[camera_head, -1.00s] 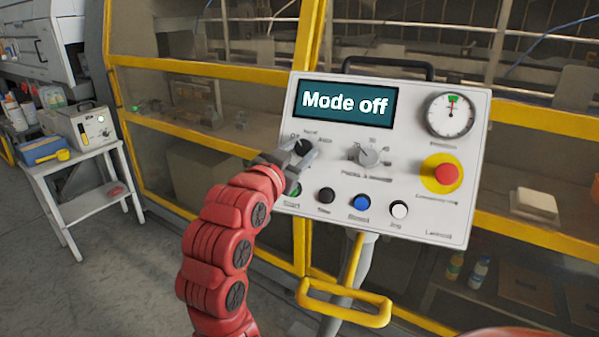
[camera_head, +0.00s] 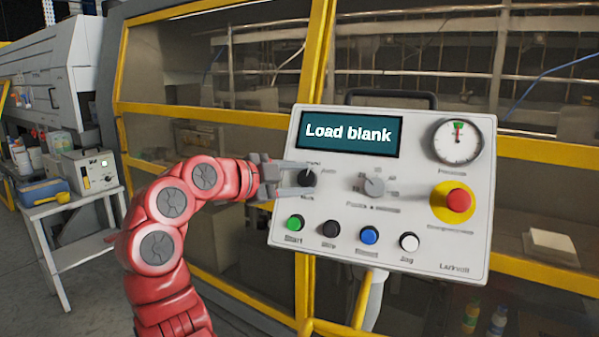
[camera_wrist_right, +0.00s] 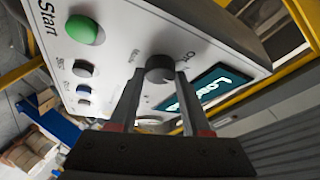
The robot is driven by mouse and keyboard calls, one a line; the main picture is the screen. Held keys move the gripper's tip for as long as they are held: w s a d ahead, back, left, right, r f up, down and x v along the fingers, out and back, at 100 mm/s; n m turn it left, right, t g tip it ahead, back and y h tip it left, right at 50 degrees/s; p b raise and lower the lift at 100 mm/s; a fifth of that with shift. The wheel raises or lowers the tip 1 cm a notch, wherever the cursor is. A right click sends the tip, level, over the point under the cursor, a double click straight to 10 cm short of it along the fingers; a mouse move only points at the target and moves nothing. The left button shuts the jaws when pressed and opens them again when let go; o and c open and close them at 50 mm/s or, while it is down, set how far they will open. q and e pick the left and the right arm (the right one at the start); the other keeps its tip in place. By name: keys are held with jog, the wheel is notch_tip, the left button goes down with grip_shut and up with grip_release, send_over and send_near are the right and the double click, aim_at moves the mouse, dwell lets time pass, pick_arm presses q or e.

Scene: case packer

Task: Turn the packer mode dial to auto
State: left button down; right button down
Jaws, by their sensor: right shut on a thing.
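The grey-white control panel (camera_head: 400,255) faces me in the head view. Its black mode dial (camera_head: 307,177) sits at the upper left, below the screen. The screen (camera_head: 349,134) reads "Load blank". My right gripper (camera_head: 303,179) reaches the dial from the left and is shut on it. In the right wrist view the round dial (camera_wrist_right: 160,66) is between the two fingertips of the right gripper (camera_wrist_right: 157,78). The small labels around the dial are too blurred to read surely, and the fingers partly hide it. My left gripper is not in view.
A grey knob (camera_head: 370,186) is right of the dial. A green button (camera_head: 295,223) heads a row of several buttons below. A red emergency button (camera_head: 457,201) and a gauge (camera_head: 458,140) are at the right. Yellow-framed machine guarding (camera_head: 314,60) stands behind.

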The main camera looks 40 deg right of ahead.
jog(key=m+g+y+p, duration=0.1)
jog(key=m, duration=0.1)
jog(key=m+p, duration=0.2)
jog(key=shift+w+r+m+g+y, duration=0.1)
jog(key=shift+r+m+g+y, duration=0.2)
jog(key=shift+r+g+y, duration=0.1)
jog(key=shift+d+f+m+y+p, duration=0.1)
jog(key=shift+m+y+p, duration=0.8)
jog(key=shift+m, duration=0.6)
jog(key=shift+c, duration=1.8)
grip_release()
